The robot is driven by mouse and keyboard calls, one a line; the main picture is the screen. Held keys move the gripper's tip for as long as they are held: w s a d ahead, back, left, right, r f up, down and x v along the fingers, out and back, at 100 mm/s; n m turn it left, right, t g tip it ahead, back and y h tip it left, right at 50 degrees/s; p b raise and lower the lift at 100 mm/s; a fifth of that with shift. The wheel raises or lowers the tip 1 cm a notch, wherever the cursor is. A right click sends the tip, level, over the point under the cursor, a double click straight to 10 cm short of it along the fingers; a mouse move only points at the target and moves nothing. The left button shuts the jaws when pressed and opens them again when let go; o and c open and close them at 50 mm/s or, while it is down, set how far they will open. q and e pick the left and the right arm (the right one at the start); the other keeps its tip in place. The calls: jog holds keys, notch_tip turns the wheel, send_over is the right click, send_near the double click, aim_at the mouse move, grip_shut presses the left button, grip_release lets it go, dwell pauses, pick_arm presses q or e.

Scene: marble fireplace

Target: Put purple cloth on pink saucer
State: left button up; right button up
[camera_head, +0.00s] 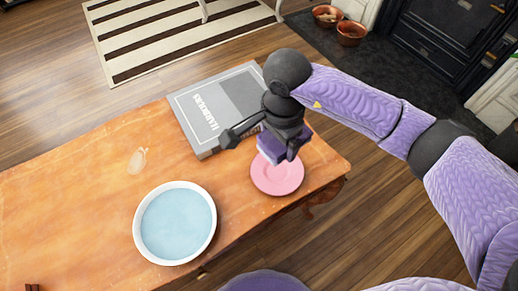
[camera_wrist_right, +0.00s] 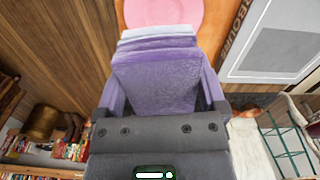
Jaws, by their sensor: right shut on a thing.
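The purple cloth (camera_head: 269,149) is a folded block held in my right gripper (camera_head: 262,144), above the far part of the pink saucer in the head view. In the right wrist view the cloth (camera_wrist_right: 155,82) sits between the fingers, with a paler layered end towards the saucer (camera_wrist_right: 165,12). The round pink saucer (camera_head: 277,180) lies on the wooden table near its right end, partly hidden by the cloth and gripper. I cannot tell whether the cloth touches it. My left gripper is out of view.
A white bowl of pale blue liquid (camera_head: 176,224) stands left of the saucer on the wooden table (camera_head: 60,215). A large grey book (camera_head: 215,110) lies behind the saucer, close to my right gripper. A small pale patch (camera_head: 137,161) is on the left tabletop.

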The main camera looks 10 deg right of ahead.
aim_at(272, 174)
jog(key=f, duration=0.1)
jog(key=m, duration=0.1)
jog(key=f, duration=0.1)
jog(key=shift+w+a+f+m+b, duration=0.2)
jog(key=shift+w+f+m+b, duration=0.05)
jog(key=shift+f+m+b, duration=0.1)
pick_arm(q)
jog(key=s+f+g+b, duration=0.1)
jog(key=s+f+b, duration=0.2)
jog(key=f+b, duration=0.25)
pick_arm(e)
notch_tip(272, 174, down, 9)
jog(key=shift+s+f, duration=0.1)
jog(key=shift+f, duration=0.1)
jog(key=shift+r, duration=0.15)
jog(key=o, duration=0.8)
jog(key=shift+r, duration=0.1)
notch_tip(272, 174, up, 12)
jog(key=p, duration=0.7)
jog(key=shift+p, duration=0.3)
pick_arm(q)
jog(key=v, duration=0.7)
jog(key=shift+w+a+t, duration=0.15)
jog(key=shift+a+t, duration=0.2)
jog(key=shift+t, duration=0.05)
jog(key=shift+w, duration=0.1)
